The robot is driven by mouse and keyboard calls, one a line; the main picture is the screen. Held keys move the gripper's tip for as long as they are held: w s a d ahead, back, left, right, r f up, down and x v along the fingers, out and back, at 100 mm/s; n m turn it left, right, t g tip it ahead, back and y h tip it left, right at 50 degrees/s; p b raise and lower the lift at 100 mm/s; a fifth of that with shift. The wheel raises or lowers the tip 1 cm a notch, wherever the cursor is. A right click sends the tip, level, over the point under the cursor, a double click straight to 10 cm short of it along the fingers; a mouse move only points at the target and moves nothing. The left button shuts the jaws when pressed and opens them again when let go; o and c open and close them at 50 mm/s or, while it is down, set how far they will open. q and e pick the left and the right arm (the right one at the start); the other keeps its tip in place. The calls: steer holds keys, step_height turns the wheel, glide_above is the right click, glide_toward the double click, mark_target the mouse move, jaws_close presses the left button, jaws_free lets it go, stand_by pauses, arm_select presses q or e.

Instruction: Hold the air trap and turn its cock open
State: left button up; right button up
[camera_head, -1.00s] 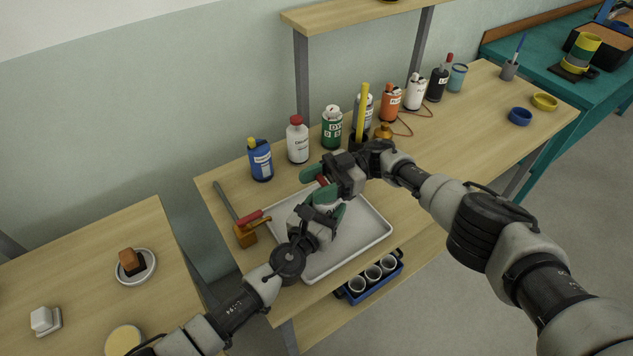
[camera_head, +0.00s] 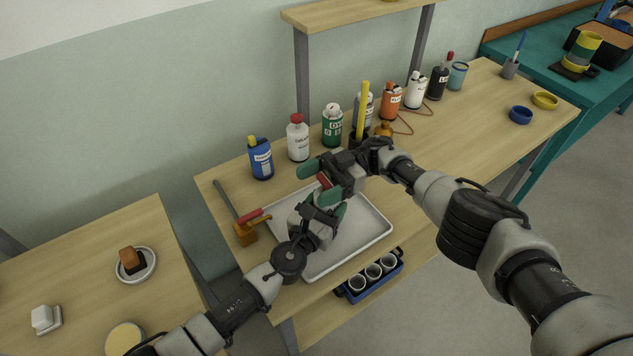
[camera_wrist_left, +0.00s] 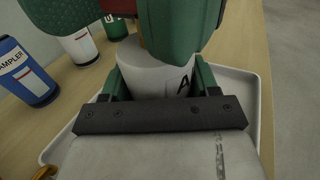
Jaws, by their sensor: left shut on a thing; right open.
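The air trap, a white cylinder with a partly hidden dark letter label (camera_wrist_left: 155,78), is between the green fingers of my left gripper in the left wrist view. My left gripper (camera_head: 327,207) is shut on it above the grey tray (camera_head: 362,232). The red cock (camera_head: 323,181) shows at the top of the trap. My right gripper (camera_head: 321,178) is open, with its green fingers on either side of the red cock. Whether they touch it is not clear. Those fingers hide much of the trap's top in the wrist view. In the head view the trap's body is mostly hidden by my grippers.
Several bottles stand along the back, including a blue sampler bottle (camera_head: 260,158), a white one (camera_head: 298,139) and a green one (camera_head: 332,127). A blue rack (camera_head: 373,279) with cups sits below.

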arm_select(q)
steer(key=shift+a, duration=0.1)
arm_select(e)
step_height(320, 180, up, 10)
stand_by(0.6)
arm_select(q)
steer(key=o, duration=1.1)
